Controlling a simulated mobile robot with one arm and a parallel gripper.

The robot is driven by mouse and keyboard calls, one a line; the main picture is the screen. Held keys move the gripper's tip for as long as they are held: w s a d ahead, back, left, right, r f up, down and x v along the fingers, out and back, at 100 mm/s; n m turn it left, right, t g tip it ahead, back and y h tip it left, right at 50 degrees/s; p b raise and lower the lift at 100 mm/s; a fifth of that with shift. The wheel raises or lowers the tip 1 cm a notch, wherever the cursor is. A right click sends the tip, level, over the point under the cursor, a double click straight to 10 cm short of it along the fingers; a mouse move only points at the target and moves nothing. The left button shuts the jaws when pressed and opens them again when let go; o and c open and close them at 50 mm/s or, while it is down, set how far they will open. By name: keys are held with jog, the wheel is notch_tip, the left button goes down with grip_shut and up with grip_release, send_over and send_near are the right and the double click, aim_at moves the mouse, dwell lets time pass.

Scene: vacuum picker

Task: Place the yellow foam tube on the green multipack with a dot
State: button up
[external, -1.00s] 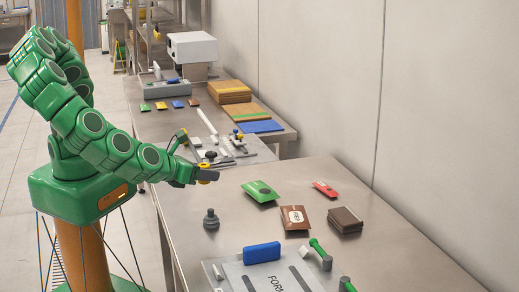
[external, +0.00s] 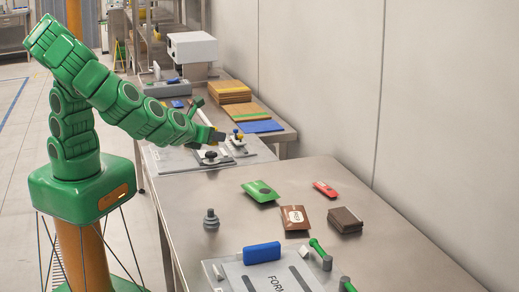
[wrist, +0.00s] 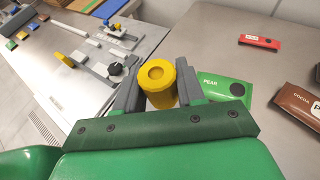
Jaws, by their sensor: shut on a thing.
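In the wrist view the multipack (wrist: 214,84) reads PEAR and is partly hidden behind the right finger. The tube is apart from it.
A brown cocoa pouch (external: 294,217), a dark brown pack (external: 345,220) and a red pack (external: 325,189) lie right of the multipack. A grey stepped knob (external: 211,219) stands left. A blue block (external: 262,253) sits in front. The wall bounds the right side.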

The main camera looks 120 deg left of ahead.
jog(key=shift+w+a+f, duration=0.15)
jog(key=shift+w+a, duration=0.2)
jog(key=shift+a, duration=0.05)
jog(key=w+a+f, duration=0.3)
jog(key=w+f, duration=0.1)
jog(key=w, duration=0.4)
send_over(260, 186)
notch_tip(260, 186, down, 5)
jog(key=shift+s+d, duration=0.15)
jog(key=shift+w+f, duration=0.25)
jog(key=shift+f, duration=1.55)
jog(key=shift+f, duration=0.15)
jog(key=o, duration=1)
